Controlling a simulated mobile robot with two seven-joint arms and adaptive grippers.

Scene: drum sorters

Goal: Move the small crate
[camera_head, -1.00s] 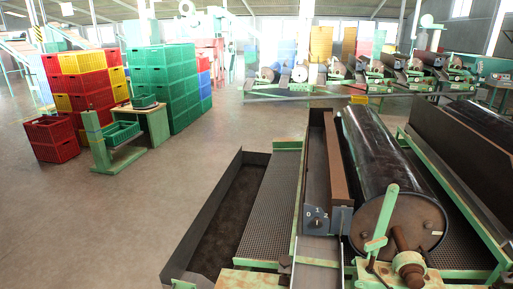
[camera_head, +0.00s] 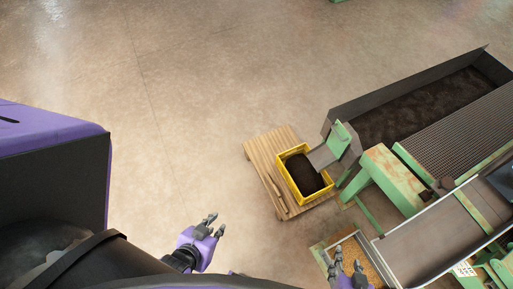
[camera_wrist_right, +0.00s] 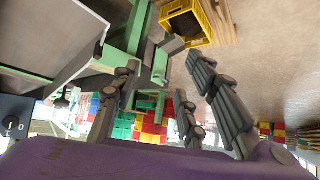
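A small yellow crate (camera_head: 318,195) filled with dark material sits on a wooden pallet (camera_head: 262,156) in the head view, under a grey chute (camera_head: 330,150) from the machine. It also shows at the top of the right wrist view (camera_wrist_right: 208,22). My left gripper (camera_head: 217,224) is open and empty, below and left of the crate in the picture. My right gripper (camera_head: 348,260) is open at the bottom, apart from the crate and over a box of tan material (camera_head: 355,251). Its spread, empty fingers (camera_wrist_right: 160,82) show in the right wrist view.
The green machine (camera_head: 393,180) with its trough (camera_head: 345,113) and long grate fills the right side. The floor (camera_head: 180,110) left of the pallet is clear. Stacked coloured crates (camera_wrist_right: 150,130) stand far off in the right wrist view.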

